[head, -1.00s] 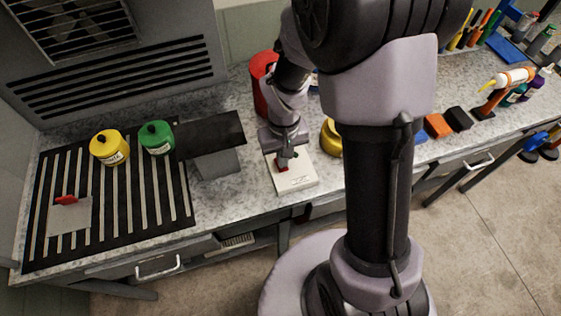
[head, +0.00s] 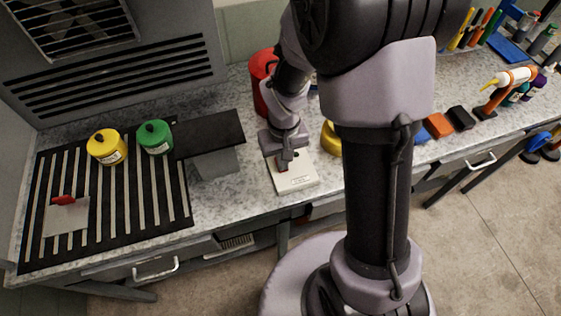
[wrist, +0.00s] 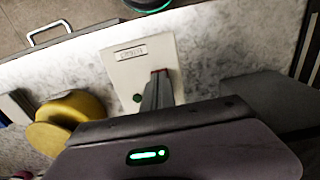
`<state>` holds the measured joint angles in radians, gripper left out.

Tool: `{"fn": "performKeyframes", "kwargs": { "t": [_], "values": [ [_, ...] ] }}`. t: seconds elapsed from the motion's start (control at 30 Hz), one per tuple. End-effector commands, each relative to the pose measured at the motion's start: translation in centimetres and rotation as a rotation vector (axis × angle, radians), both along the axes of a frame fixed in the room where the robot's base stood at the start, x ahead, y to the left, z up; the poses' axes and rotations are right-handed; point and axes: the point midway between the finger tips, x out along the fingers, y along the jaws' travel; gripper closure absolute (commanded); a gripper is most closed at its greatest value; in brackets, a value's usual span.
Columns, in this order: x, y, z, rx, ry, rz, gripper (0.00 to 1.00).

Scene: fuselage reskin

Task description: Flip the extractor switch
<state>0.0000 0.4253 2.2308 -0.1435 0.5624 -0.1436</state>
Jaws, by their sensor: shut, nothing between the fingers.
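The switch box (head: 296,181) is a flat cream box near the front edge of the bench, with a small printed label on its front part. It also shows in the wrist view (wrist: 130,60), with a small green spot on its face and a bit of red beside my fingers. My gripper (head: 284,165) points down onto the red switch (head: 282,169), its fingers shut with nothing between them. In the wrist view my fingertips (wrist: 160,76) stand over the red part and hide most of it. I cannot tell contact or which way the switch is tipped.
A red can (head: 262,76) stands behind my wrist, and a yellow round object (head: 331,139) sits right of the box. Left are a dark-topped grey stand (head: 214,163), a slatted black grille (head: 110,215) and yellow (head: 107,147) and green (head: 155,137) pots.

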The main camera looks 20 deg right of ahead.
Motion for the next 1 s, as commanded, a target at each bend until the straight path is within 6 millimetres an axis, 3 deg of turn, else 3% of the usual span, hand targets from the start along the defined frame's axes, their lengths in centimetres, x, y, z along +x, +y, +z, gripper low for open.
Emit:
{"fn": "performKeyframes", "kwargs": {
  "t": [0.17,0.77,1.0],
  "values": [
    [0.0,0.0,0.3,0.000,0.000,0.000,1.00],
    [0.0,0.0,6.9,0.000,0.000,0.000,1.00],
    [0.0,0.0,7.0,0.000,0.000,0.000,1.00]
  ]
}}
